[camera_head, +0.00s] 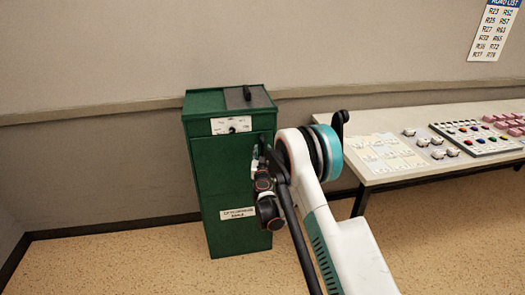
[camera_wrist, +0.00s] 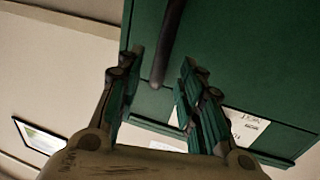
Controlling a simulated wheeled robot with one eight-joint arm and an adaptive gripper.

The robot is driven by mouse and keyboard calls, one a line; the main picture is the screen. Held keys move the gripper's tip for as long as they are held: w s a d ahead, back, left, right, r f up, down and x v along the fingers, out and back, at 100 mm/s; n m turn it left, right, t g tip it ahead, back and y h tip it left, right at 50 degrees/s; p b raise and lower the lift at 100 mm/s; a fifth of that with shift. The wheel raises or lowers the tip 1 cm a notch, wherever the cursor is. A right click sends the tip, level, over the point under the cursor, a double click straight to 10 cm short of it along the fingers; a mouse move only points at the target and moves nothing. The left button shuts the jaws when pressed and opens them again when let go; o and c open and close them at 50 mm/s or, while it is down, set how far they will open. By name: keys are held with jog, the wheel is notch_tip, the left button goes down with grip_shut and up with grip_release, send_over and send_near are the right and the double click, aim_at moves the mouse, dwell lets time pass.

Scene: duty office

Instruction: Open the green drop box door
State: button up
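The green drop box (camera_head: 218,175) stands upright on the floor against the wall, with its front door seeming shut. A white plate with a dark knob (camera_head: 232,125) is near its top, and a white label (camera_head: 238,213) is low on the front. My gripper (camera_head: 262,146) is at the right side of the front, partly hidden by my arm. In the wrist view the green door face (camera_wrist: 240,60) fills the upper right. A dark bar handle (camera_wrist: 170,40) runs down between the two separated fingers of my gripper (camera_wrist: 162,72). I cannot tell whether either finger touches it.
A white table (camera_head: 400,181) to the right holds papers (camera_head: 384,152), a tray of coloured pieces (camera_head: 478,137) and small items. A room list poster (camera_head: 494,32) hangs on the wall. The floor (camera_head: 120,262) left of the box is clear.

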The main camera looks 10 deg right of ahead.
aim_at(262, 148)
jog(key=shift+w+d+b, duration=0.2)
jog(key=shift+w+b, duration=0.05)
jog(key=shift+w, duration=0.85)
jog(key=shift+w+d+b, duration=0.2)
jog(key=shift+w+b, duration=0.05)
jog(key=shift+w, duration=0.85)
grip_shut()
